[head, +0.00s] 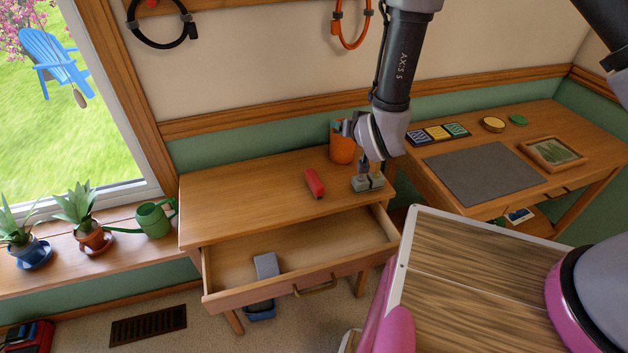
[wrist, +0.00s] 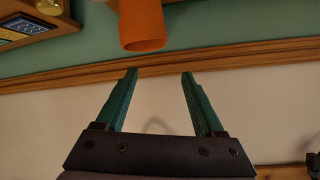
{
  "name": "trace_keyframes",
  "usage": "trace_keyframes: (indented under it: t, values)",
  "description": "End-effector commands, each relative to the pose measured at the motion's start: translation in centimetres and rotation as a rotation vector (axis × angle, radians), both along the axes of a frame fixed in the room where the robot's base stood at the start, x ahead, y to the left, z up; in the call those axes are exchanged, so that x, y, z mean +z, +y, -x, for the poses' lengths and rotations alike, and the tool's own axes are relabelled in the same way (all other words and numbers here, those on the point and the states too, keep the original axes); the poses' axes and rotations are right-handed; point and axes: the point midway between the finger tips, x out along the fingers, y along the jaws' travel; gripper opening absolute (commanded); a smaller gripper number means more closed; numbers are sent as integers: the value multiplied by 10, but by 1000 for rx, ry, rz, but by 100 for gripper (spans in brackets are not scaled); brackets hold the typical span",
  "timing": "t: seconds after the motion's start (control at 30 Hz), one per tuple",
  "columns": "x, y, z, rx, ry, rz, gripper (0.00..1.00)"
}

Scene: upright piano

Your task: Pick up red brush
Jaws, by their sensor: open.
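The red brush is not in the wrist view. In the head view the fingertips are hard to make out.
An orange cup (head: 342,150) stands at the desk's back, also in the wrist view (wrist: 142,25). The open drawer (head: 345,245) juts forward with a grey block (head: 266,265) in it. A side table (head: 560,125) stands right. The desk's left part is clear.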

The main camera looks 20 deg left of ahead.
Motion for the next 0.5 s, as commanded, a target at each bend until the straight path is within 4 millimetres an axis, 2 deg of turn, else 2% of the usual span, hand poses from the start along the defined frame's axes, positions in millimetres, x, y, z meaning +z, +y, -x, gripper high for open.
trace_keyframes:
  t: [0.03,0.1,0.2,0.37,0.5]
  values:
    - [-29,8,23,47,-26,24,70]
    - [-56,16,49,103,-73,42,70]
    - [-87,21,80,174,-128,61,70]
    - [-115,22,112,250,-184,78,70]
    - [-126,28,113,268,-201,79,70]
